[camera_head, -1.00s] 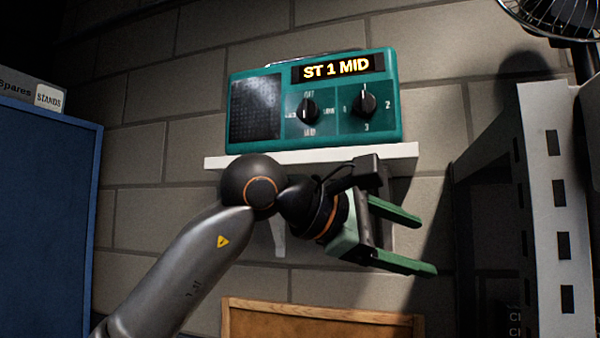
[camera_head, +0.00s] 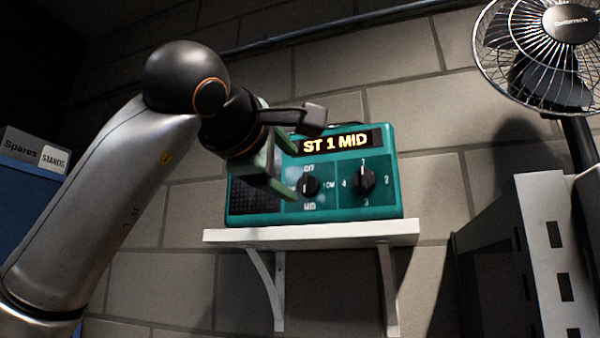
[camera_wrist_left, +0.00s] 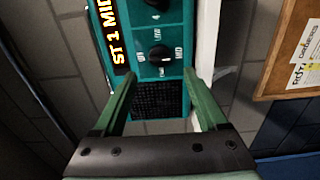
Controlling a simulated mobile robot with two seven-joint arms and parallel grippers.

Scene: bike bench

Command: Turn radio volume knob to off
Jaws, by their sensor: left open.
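The teal radio (camera_head: 340,205) sits on a white wall shelf, its display reading "ST 1 MID". Its left knob, the volume knob (camera_head: 308,187), has OFF marked above and MID below; a second knob (camera_head: 363,180) with numbers is to its right. My left gripper (camera_head: 288,172) is open in front of the radio's left half, near the volume knob, and covers part of the speaker. In the left wrist view the radio appears turned sideways, with the volume knob (camera_wrist_left: 160,54) ahead of the open fingers (camera_wrist_left: 157,88), nothing between them. My right gripper is not in view.
The white shelf (camera_head: 320,236) under the radio stands on brackets. A fan (camera_head: 545,50) is at the upper right above a pale perforated rack (camera_head: 560,250). A blue cabinet (camera_head: 25,180) is at the left. A wood-framed board (camera_wrist_left: 285,50) shows in the left wrist view.

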